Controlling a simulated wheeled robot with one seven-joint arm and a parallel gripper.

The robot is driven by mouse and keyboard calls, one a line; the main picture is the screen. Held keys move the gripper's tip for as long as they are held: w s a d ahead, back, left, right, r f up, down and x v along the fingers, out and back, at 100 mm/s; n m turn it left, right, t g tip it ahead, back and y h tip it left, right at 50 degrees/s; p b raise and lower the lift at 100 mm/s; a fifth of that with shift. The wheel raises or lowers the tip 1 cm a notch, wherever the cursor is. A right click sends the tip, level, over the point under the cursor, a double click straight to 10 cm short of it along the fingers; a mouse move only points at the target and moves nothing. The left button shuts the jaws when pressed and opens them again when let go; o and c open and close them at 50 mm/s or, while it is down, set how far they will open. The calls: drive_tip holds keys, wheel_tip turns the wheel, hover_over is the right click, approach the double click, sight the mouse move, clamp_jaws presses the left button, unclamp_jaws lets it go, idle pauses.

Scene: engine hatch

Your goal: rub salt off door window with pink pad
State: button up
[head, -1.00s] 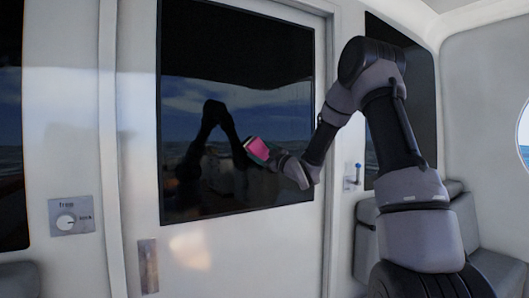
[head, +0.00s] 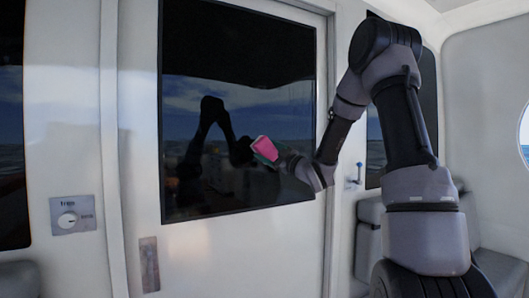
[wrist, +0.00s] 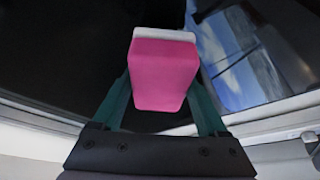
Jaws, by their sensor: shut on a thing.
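The pink pad (head: 265,149) is held in my gripper (head: 268,152) in front of the dark door window (head: 240,95), right of its middle. In the wrist view the pink pad (wrist: 163,75), with a pale layer along its far edge, sits between the two green fingers of my gripper (wrist: 163,85). The gripper is shut on it. I cannot tell whether the pad touches the glass. The window shows a reflection of my arm and of sky and sea. No salt can be clearly made out on the glass.
The white door (head: 205,260) has a recessed handle (head: 149,264) at its lower left. A trim knob panel (head: 72,214) is on the wall to the left. Grey seats (head: 470,235) stand at the right, and a small lever (head: 355,175) is beside the door.

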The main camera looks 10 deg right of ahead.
drive_tip(key=shift+s+d, duration=0.25)
drive_tip(key=shift+s, duration=0.5)
drive_tip(key=shift+s+d, duration=0.25)
drive_tip(key=shift+s, duration=0.45)
